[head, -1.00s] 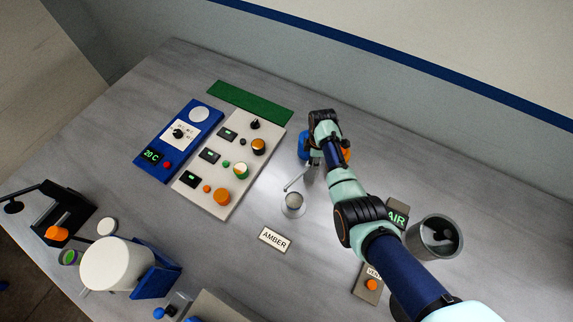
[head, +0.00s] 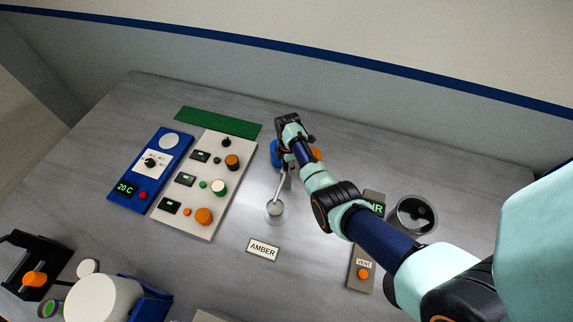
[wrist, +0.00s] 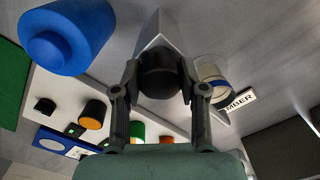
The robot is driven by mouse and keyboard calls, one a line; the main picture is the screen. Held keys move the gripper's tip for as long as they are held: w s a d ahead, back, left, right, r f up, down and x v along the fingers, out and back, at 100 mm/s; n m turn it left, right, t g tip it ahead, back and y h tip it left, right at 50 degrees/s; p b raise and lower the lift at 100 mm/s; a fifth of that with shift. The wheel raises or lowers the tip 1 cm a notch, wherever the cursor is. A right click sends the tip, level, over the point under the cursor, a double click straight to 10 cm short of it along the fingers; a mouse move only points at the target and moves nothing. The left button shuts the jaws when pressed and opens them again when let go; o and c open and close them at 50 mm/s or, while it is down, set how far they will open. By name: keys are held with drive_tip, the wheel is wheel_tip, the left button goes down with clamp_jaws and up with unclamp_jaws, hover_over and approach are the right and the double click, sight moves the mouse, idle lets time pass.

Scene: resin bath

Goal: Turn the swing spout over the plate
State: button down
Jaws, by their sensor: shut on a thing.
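The swing spout (head: 281,188) is a thin grey tube in the head view. It slants down from beside my gripper (head: 287,160), and its tip shows at a small round, clear-sided dish (head: 274,212), apparently over it. I see no separate plate; this dish stands where the spout points. In the wrist view my gripper (wrist: 160,72) is shut on a black round knob (wrist: 160,82), with a pale grey block behind it. The dish (wrist: 212,75) shows at the right there, with a pale bottom. My arm hides part of the spout's base.
A control panel (head: 203,185) is further left. The AMBER sign (head: 263,250) stands in front of the dish. A grey bin (head: 412,216) is at the right.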

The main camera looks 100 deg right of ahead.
drive_tip(key=c, duration=0.6)
unclamp_jaws()
drive_tip(key=shift+c, duration=0.2)
wheel_tip(320, 180, up, 12)
